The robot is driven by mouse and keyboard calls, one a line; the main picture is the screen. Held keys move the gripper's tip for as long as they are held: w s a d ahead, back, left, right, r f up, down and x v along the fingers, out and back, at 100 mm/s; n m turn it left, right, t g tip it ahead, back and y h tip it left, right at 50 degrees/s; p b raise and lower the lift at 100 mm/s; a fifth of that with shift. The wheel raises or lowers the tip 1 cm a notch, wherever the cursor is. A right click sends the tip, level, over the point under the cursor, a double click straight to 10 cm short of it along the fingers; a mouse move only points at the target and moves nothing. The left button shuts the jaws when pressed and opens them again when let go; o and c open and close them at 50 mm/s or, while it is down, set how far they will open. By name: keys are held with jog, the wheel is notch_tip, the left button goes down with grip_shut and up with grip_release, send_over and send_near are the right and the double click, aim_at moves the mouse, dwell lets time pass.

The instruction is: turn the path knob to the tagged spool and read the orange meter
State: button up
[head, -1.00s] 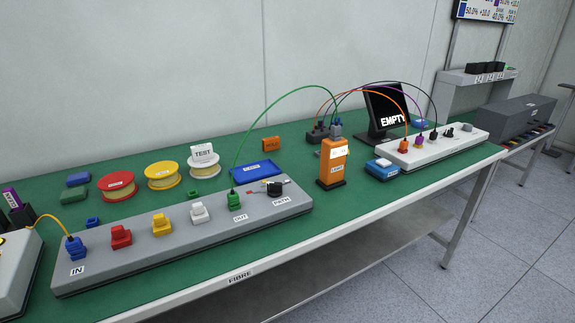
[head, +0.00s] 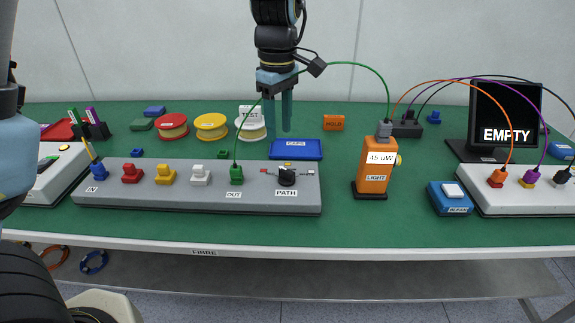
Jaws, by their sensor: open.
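The black path knob (head: 287,177) sits at the right end of the grey panel (head: 140,191), above the PATH label. Small coloured marks lie around it; which one it points to is too small to tell. The white spool (head: 252,131) carries the TEST tag (head: 250,112) and stands behind the panel, right of the red spool (head: 173,127) and yellow spool (head: 211,127). The orange meter (head: 375,178), labelled LIGHT, stands upright; its display seems to read 45 uW, though the first character is unclear. My gripper (head: 278,124) points down, open and empty, above and behind the knob, apart from it.
A green fibre (head: 340,64) arches from the OUT plug (head: 236,174) to the meter top. A blue CAPS tray (head: 296,149) lies behind the knob. An EMPTY monitor (head: 506,120) and white panel (head: 530,202) stand right. Green table is clear between panel and meter.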

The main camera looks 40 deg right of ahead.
aim_at(287, 170)
jog(key=f, duration=0.3)
jog(key=f+p, duration=0.1)
jog(key=f, duration=0.3)
jog(key=s+d+f, duration=0.1)
jog(key=f, duration=0.2)
jog(key=shift+s+f+p, duration=0.1)
jog(key=shift+f+p, duration=0.25)
jog(key=shift+f, duration=0.05)
grip_shut()
